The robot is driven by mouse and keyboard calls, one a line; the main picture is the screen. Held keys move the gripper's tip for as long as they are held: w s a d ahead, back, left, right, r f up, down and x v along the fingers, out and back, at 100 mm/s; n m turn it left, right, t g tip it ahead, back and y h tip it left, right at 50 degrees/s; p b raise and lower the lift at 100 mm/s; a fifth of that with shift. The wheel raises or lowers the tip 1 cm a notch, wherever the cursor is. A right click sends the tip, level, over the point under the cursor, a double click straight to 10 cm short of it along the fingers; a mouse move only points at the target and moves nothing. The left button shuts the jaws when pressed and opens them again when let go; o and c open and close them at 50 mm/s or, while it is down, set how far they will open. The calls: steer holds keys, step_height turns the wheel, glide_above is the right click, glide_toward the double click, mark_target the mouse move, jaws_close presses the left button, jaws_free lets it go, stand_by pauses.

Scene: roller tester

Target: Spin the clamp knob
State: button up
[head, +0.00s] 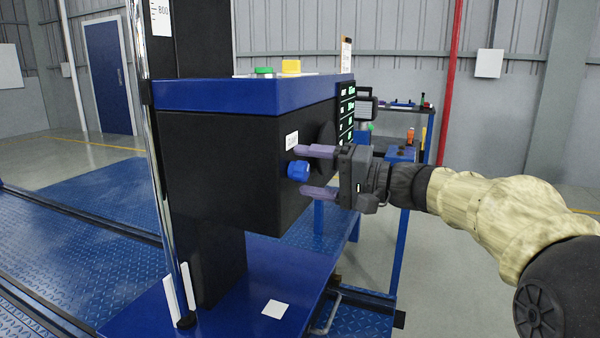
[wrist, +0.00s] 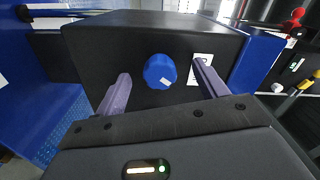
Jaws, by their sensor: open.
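The clamp knob (head: 298,170) is blue and sticks out from the side of the black box of the roller tester (head: 222,170). In the wrist view the knob (wrist: 160,71) is round with a small pale mark on its face. My gripper (head: 312,171) is open, with one purple finger above the knob and one below it in the head view. In the wrist view my gripper (wrist: 163,88) has a finger on each side of the knob, with visible gaps. The fingers appear apart from the knob. How far the fingertips reach along it is hard to tell.
A white label (head: 292,141) is beside the knob. Green and yellow buttons (head: 291,67) sit on top of the blue housing (head: 230,95). A chrome column (head: 160,190) stands left. A blue cart (head: 405,155) with tools stands behind my gripper. Open floor lies at right.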

steer(key=shift+b+v, duration=0.75)
steer(key=shift+v, duration=2.05)
steer(key=s+d+f+m+g+h+p, duration=0.1)
steer(key=s+f+m+h, duration=0.3)
steer(key=f, duration=0.7)
steer(key=s+d+f+n+g+h+p, duration=0.15)
steer(key=f+h, duration=0.35)
steer(key=f, duration=0.6)
steer(key=s+d+f+n+g+h+p, duration=0.1)
steer(key=s+d+f+n+h+p, duration=0.1)
steer(key=s+d+f+h, duration=0.3)
steer(key=s+d+f+n+h+p, duration=0.1)
steer(key=s+d+f+h, duration=0.15)
steer(key=s+f, duration=0.4)
steer(key=w+p+v, duration=0.2)
steer(key=p+v, duration=1)
steer(key=w+a+r+p+v, duration=0.1)
steer(key=w+p+v, duration=0.2)
steer(key=p+v, duration=0.9)
steer(key=w+r+p+v, duration=0.1)
steer(key=w+p+v, duration=0.2)
steer(key=p+v, duration=0.9)
steer(key=shift+w+a+p, duration=0.25)
steer(key=shift+p, duration=0.7)
steer(key=shift+h, duration=0.25)
